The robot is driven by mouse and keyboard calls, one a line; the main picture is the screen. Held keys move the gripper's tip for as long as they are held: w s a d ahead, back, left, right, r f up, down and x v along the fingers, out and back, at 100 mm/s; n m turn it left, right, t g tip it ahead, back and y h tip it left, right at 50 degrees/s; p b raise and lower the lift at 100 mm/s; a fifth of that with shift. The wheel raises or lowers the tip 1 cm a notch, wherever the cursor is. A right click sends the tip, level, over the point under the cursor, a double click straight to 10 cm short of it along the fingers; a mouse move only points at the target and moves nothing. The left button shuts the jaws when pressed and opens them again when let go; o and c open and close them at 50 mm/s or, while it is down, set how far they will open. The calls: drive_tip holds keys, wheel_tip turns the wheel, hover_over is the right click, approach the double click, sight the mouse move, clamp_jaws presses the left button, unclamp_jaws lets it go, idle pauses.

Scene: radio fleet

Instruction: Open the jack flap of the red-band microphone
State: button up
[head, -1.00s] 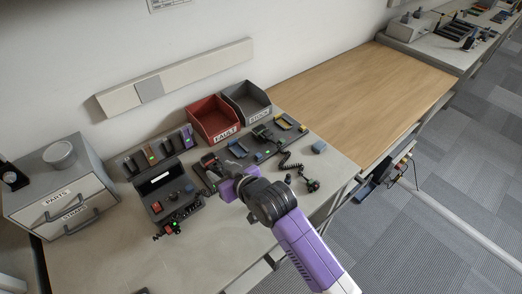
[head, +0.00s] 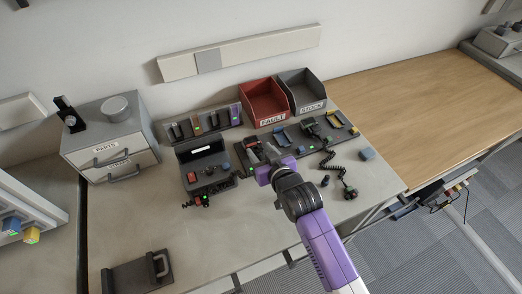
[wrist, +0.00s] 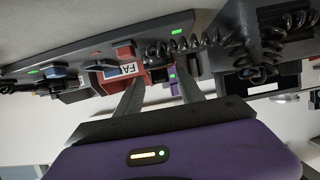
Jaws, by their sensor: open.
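I cannot make out for certain which piece is the red-band microphone, and no jack flap can be told. A small part with red on it (head: 241,146) sits on the dark board (head: 249,162), just left of my gripper (head: 270,152) in the head view. In the wrist view, a red block (wrist: 125,51) shows on a dark strip beyond the left finger. My gripper (wrist: 163,88) is open, with nothing seen between its fingers. It is over the dark board, and the arm hides part of that board.
A red FAULT bin (head: 262,98) and a grey STOCK bin (head: 311,100) stand behind. A grey desk unit (head: 203,170) is left, a coiled cord (head: 328,160) right. A drawer cabinet (head: 100,154) stands further left. The table front (head: 215,235) is mostly clear.

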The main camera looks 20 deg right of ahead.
clamp_jaws()
drive_tip(key=p, duration=0.1)
drive_tip(key=r+g+p, duration=0.1)
drive_tip(key=p, duration=0.1)
drive_tip(key=shift+w, duration=0.25)
drive_tip(key=shift+w+g+p, duration=0.1)
drive_tip(key=shift+g+p, duration=0.4)
drive_tip(key=shift+p, duration=0.35)
drive_tip(key=shift+f, duration=0.2)
unclamp_jaws()
drive_tip(key=shift+f, duration=0.1)
